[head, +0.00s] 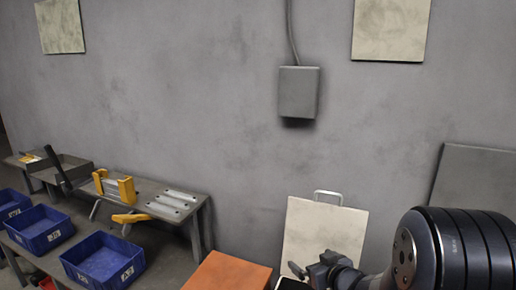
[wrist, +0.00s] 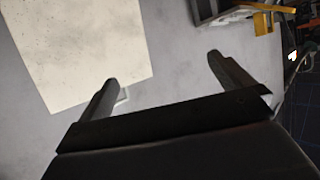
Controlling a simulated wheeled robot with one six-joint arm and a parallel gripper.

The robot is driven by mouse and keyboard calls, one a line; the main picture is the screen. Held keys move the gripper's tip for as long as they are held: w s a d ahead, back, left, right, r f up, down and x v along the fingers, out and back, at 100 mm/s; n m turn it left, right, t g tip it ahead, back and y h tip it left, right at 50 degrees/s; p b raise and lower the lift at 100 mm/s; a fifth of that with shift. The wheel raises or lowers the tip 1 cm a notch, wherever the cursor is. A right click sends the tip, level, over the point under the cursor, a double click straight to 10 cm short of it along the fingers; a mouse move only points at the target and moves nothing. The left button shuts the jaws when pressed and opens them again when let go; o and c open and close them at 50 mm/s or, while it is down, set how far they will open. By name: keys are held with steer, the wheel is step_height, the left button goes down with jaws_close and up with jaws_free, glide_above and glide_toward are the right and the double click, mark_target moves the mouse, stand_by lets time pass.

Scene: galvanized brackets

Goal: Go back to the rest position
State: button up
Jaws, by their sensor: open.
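My gripper (wrist: 168,72) shows in the wrist view with its two dark fingers spread wide apart. Nothing is between the fingers; a plain grey surface shows behind them. In the head view my arm reaches in from the lower right, and my gripper (head: 300,270) is at its left end, in front of a pale board. The galvanized brackets (head: 174,205) appear as flat metal pieces with holes on the grey bench at the left, well away from my gripper.
The grey bench (head: 150,187) also bears a yellow clamp-like fixture (head: 115,187). Blue bins (head: 104,260) stand in front of it. An orange box top (head: 228,272) is left of my gripper. The pale board with a handle (head: 322,232) leans at the wall. A grey box (head: 298,92) hangs above.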

steer(key=shift+s+a+f+m+t+h+b, duration=0.1)
steer(key=shift+s+a+f+m+h, duration=0.2)
steer(key=shift+f, duration=0.65)
steer(key=shift+s+a+f+m+t+h+b, duration=0.1)
steer(key=shift+a+f+m+h, duration=0.25)
steer(key=shift+f, duration=0.55)
steer(key=shift+s+a+f+m+t+h+b, duration=0.15)
steer(key=shift+a+f+m+h, duration=0.15)
steer(key=shift+f, duration=0.65)
steer(key=shift+s, duration=0.1)
